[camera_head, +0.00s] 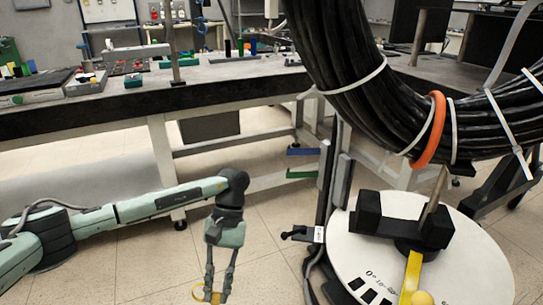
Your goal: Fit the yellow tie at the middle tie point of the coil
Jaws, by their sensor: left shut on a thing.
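The coil (345,40) is a thick bundle of black cable hanging at the upper right. Thin white ties and a thick orange ring (432,130) go around it. My left gripper (217,291) points down at the bottom centre-left, over the floor, well below and left of the coil. It is shut on the yellow tie (198,293), a small curved yellow piece at its fingertips, partly hidden by the fingers. My right gripper is not in view. I cannot tell which spot on the coil is the middle tie point.
A round white plate (455,270) with black blocks (405,220) and a yellow bar (412,277) stands below the coil. A long workbench (200,88) with tools crosses behind. A black post (340,170) stands left of the plate. Open floor surrounds my left gripper.

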